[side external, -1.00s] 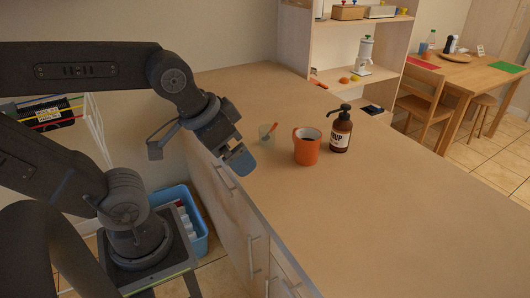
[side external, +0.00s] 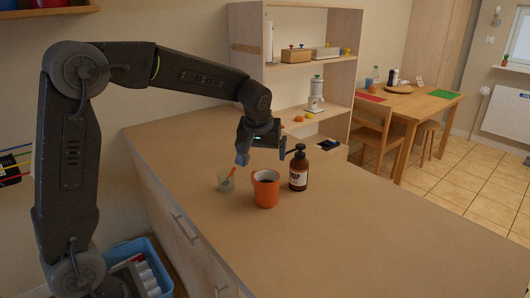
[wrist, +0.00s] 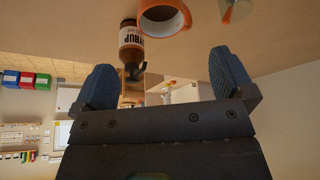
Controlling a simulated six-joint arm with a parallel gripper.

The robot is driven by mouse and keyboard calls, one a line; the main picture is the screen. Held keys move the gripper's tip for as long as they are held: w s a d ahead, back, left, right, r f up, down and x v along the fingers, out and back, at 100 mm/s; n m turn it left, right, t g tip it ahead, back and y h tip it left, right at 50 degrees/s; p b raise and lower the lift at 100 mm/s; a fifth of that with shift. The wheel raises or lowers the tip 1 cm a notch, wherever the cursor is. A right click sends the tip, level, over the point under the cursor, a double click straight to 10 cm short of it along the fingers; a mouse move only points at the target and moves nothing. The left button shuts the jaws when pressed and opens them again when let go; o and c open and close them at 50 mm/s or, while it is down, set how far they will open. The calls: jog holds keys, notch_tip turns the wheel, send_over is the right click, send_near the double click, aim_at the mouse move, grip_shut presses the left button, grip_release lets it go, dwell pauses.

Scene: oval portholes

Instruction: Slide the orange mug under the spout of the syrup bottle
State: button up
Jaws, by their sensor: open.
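The orange mug (side external: 265,190) stands upright on the counter with dark contents; its handle is at its upper left. The syrup bottle (side external: 298,175), brown with a white label and black pump top, stands just right of it and slightly farther back. The bottle's spout (side external: 291,151) points left, towards the mug's side. My gripper (side external: 262,150) is open and empty, above and behind the mug. In the wrist view, my gripper's blue-grey fingers (wrist: 165,80) are spread apart. The mug (wrist: 163,22) and bottle (wrist: 131,45) show beyond them, with the mug cut off by the top edge.
The counter (side external: 330,230) is clear in front and to the right. A shelf unit (side external: 315,50) stands behind, and a dining table (side external: 420,98) with a chair is farther back.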

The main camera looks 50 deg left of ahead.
aim_at(267, 181)
jog(key=shift+w+a+f+n, duration=0.2)
jog(key=shift+w+a+f, duration=0.25)
jog(key=shift+w, duration=0.1)
jog(key=shift+w+a+f+n, duration=0.2)
jog(key=shift+w+a+f, duration=0.15)
jog(key=shift+w, duration=0.2)
jog(key=x, duration=1.3)
jog(key=shift+a+f, duration=0.15)
jog(key=shift+f, duration=0.25)
jog(key=c, duration=1)
